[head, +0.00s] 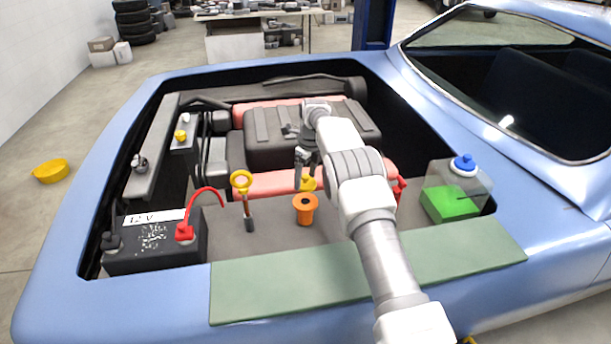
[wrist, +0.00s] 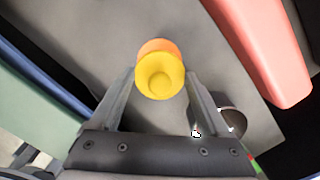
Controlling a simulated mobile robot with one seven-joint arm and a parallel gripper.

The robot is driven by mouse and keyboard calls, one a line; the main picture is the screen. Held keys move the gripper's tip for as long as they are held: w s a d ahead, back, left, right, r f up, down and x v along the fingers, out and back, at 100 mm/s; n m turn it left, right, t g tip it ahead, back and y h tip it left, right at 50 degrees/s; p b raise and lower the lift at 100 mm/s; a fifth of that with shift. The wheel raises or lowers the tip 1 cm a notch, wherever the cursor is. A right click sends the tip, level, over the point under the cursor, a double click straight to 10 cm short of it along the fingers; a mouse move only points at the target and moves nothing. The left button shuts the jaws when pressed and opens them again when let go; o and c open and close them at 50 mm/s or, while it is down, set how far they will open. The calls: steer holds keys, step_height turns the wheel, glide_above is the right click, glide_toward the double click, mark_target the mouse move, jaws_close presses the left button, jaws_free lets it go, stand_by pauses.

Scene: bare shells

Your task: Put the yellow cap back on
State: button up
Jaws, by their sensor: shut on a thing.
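The yellow cap (head: 307,184) is between the fingers of my gripper (head: 306,170), which is shut on it. In the wrist view the cap (wrist: 160,80) sits between the two fingertips (wrist: 160,76). An orange flared filler neck (head: 305,209) stands in the engine bay just below the cap. In the head view the cap appears slightly above the neck's rim. In the wrist view a strip of the orange neck (wrist: 158,45) shows past the cap's upper edge, so the two do not line up fully from there. The neck's opening is hidden.
A yellow ring-handled dipstick (head: 241,182) stands left of the neck. A battery (head: 155,245) with a red cable is at front left. A reservoir with green fluid (head: 450,203) and blue cap is at right. A green mat (head: 300,290) covers the front fender.

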mark_target(305, 201)
steer(key=shift+f+b, duration=1.85)
steer(key=shift+f, duration=1.3)
steer(key=shift+f+b, duration=0.15)
steer(key=shift+b, duration=0.3)
steer(key=o, duration=1.2)
steer(key=shift+r+p, duration=2.15)
steer(key=shift+r, duration=1.4)
